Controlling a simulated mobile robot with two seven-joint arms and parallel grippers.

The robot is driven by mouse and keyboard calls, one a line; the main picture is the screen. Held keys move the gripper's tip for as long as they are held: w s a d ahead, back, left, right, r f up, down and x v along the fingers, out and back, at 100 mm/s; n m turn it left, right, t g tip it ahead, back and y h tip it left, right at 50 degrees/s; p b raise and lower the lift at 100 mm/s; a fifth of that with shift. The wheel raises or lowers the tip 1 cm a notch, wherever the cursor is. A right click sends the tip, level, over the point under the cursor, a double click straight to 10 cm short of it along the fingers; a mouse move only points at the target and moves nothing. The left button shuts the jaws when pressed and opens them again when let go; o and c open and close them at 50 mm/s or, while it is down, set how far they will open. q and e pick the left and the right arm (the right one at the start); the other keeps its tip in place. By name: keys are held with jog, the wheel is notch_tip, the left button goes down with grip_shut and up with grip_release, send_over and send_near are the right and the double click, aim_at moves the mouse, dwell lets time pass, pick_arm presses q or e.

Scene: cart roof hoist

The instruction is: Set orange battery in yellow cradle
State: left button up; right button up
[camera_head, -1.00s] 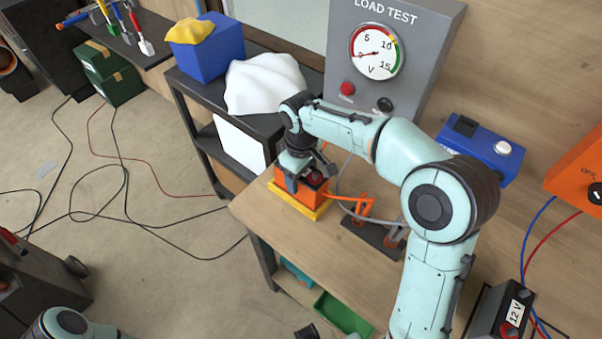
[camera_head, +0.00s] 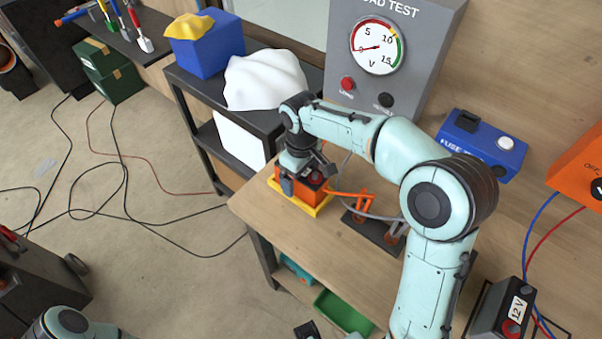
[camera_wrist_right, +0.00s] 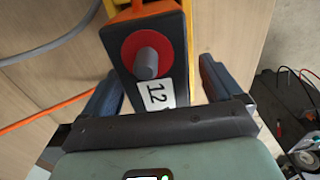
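The orange battery (camera_head: 312,199) with a dark top sits in the yellow cradle (camera_head: 318,211) on the wooden bench. In the right wrist view the battery (camera_wrist_right: 148,30) shows a red ring, a grey terminal and a "12" label, with a strip of the yellow cradle (camera_wrist_right: 194,8) behind it. My right gripper (camera_head: 307,178) is over the battery. In the wrist view its fingers (camera_wrist_right: 160,92) stand on both sides of the battery, with a gap at the right finger. The battery's underside is hidden.
An orange clamp (camera_head: 352,196) with a grey cable lies right of the cradle. The grey load test panel (camera_head: 425,50), blue box (camera_head: 480,143) and 12 V box (camera_head: 503,308) stand around the bench. A dark shelf (camera_head: 185,82) holds a blue bin and white cloth on the left.

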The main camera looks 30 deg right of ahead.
jog(key=shift+f, duration=0.15)
pick_arm(q)
jog(key=r+p, duration=0.1)
jog(key=w+r+p, duration=0.1)
jog(key=shift+w+r, duration=0.2)
jog(key=shift+r, duration=0.2)
pick_arm(e)
notch_tip(320, 180, up, 14)
jog(key=shift+f, duration=0.2)
pick_arm(q)
jog(key=shift+s, duration=0.1)
